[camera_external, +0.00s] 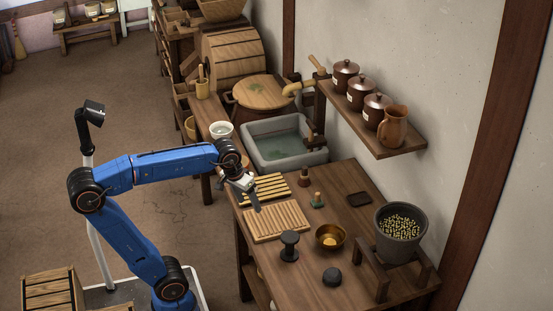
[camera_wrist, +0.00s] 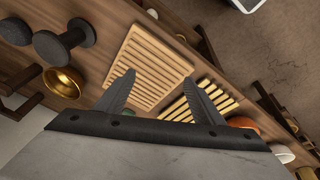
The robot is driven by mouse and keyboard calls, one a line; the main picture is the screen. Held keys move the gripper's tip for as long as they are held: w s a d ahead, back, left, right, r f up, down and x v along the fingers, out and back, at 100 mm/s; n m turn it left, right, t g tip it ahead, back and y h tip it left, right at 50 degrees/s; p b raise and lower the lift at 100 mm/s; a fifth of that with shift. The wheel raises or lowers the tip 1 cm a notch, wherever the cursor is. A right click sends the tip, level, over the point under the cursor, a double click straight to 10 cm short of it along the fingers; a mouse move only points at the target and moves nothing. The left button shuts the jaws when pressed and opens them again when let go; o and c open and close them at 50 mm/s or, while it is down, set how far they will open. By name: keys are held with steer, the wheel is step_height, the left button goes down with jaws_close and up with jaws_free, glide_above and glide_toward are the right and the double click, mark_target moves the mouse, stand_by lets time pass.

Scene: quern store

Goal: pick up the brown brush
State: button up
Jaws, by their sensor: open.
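A small upright brown piece with a narrow handle (camera_external: 304,178), which looks like the brown brush, stands on the wooden table behind the yellow slatted rack, near the stone sink. I cannot make out its bristles. A similar green piece (camera_external: 317,200) stands just in front of it. My gripper (camera_external: 257,206) is above the table's left side, over the slatted racks, left of the brown brush and apart from it. In the wrist view my gripper (camera_wrist: 158,78) is open and empty, with the racks beyond its fingers. I cannot see the brown brush there; the gripper body covers much of the view.
A light slatted board (camera_external: 276,224) and a yellow slatted rack (camera_external: 264,188) lie on the table. A black dumbbell-shaped piece (camera_external: 289,246), a brass bowl (camera_external: 330,237) and a dark pot (camera_external: 402,232) stand towards the front and right. A wall shelf (camera_external: 400,145) overhangs the back.

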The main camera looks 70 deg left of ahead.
steer(key=w+a+r+n+g, duration=0.1)
steer(key=w+a+r+n, duration=0.25)
steer(key=w, duration=0.45)
steer(key=w+a+r+n+g, duration=0.1)
steer(key=w+a+r+n, duration=0.3)
steer(key=w, duration=0.5)
steer(key=n+g, duration=0.1)
steer(key=n, duration=0.4)
glide_above(305, 176)
steer(key=a, duration=0.1)
steer(key=shift+m, duration=0.25)
step_height(305, 176, down, 18)
steer(key=shift+w+a+r, duration=0.1)
steer(key=shift+w, duration=0.05)
steer(key=c, duration=1.1)
